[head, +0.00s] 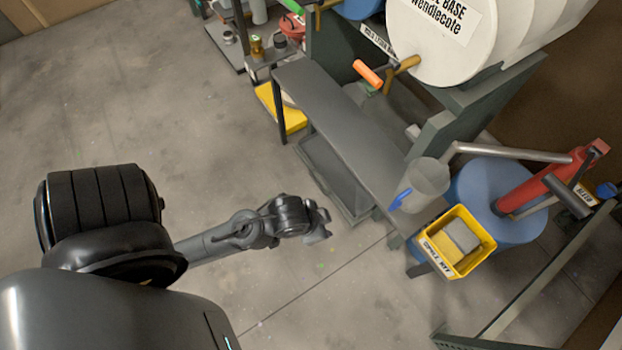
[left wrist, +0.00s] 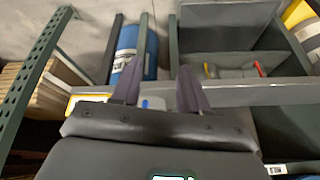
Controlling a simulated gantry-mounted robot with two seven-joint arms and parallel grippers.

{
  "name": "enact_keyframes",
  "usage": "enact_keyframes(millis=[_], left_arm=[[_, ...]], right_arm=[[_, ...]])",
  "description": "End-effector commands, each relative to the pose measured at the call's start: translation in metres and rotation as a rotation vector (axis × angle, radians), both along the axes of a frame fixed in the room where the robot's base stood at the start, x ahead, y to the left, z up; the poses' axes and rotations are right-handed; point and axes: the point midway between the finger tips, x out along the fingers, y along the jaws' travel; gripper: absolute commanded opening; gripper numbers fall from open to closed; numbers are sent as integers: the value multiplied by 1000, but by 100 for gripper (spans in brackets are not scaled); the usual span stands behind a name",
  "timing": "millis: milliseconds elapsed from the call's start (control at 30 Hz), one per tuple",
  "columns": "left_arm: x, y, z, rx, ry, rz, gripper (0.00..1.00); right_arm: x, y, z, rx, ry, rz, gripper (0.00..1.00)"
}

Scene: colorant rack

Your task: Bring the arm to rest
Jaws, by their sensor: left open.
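My left arm reaches in from the lower left in the head view. My left gripper (head: 320,225) is over the bare floor, to the left of the rack's grey bench (head: 335,110) and apart from it. In the left wrist view the two dark fingers of the left gripper (left wrist: 161,70) stand apart with nothing held between them. A grey beam (left wrist: 285,93) crosses behind the fingers. My right gripper is not in either view.
A white drum (head: 430,40) lies on the rack. A grey jug (head: 427,178), a yellow bin (head: 432,256) and a blue drum (head: 475,190) with a red pump (head: 530,192) stand at the right. Open concrete floor (head: 160,100) lies at the left.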

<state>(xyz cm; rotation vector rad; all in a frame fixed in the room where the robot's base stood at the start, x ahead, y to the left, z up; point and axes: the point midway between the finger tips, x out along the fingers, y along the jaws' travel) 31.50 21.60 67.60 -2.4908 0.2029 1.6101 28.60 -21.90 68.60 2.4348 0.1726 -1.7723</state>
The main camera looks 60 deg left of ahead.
Motion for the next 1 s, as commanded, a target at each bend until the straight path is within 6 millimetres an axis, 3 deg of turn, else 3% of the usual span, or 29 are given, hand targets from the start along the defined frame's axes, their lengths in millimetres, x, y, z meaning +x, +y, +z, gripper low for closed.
enact_keyframes(millis=[200, 667, 867, 1000], left_arm=[[-27, 1, 10, -14, 103, 44, 44], [-29, 2, 16, -14, 111, 46, 44], [-29, 2, 45, -14, 111, 46, 44], [-29, 2, 81, -14, 111, 46, 44]], right_arm=[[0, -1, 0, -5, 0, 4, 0], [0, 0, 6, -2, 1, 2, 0], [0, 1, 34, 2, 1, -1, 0], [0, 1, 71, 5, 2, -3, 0]])
